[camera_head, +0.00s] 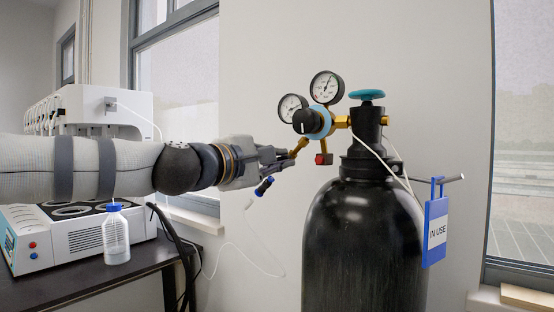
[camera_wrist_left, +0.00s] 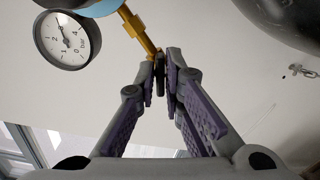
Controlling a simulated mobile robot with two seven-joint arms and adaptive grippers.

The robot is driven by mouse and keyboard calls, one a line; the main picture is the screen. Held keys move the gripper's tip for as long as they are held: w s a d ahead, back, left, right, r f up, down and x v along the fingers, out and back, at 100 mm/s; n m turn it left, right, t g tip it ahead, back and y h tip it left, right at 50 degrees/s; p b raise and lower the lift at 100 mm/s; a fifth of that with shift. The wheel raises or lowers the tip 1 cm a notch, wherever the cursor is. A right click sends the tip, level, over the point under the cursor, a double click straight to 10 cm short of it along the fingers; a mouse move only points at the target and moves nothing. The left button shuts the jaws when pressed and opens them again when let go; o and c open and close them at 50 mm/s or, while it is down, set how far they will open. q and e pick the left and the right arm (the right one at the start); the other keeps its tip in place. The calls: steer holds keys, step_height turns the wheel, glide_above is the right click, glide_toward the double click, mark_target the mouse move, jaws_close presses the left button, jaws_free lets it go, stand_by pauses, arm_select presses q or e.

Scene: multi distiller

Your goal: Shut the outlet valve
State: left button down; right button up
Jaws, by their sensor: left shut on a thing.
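The gas regulator (camera_head: 312,122) sits on the black cylinder (camera_head: 362,245), with two round gauges above it. A brass outlet stem (camera_head: 300,147) slants down and left from it, and also shows in the left wrist view (camera_wrist_left: 143,35). My left gripper (camera_head: 287,157) reaches in from the left and is shut at the end of this stem. In the left wrist view its fingertips (camera_wrist_left: 166,66) pinch a small dark piece of the outlet valve (camera_wrist_left: 159,68); the fingers hide most of it. My right gripper is not in view.
A blue-tipped hose end (camera_head: 264,186) hangs below the gripper, with a thin white tube trailing down. A red-ended fitting (camera_head: 323,159) hangs under the regulator. A teal handwheel (camera_head: 367,95) tops the cylinder. A blue "IN USE" tag (camera_head: 436,231) hangs right. A bottle (camera_head: 116,236) stands on the left bench.

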arm_select(q)
steer(key=m, duration=1.1)
steer(key=shift+f, duration=0.2)
steer(key=shift+m, duration=0.3)
steer(key=c, duration=1.7)
jaws_free()
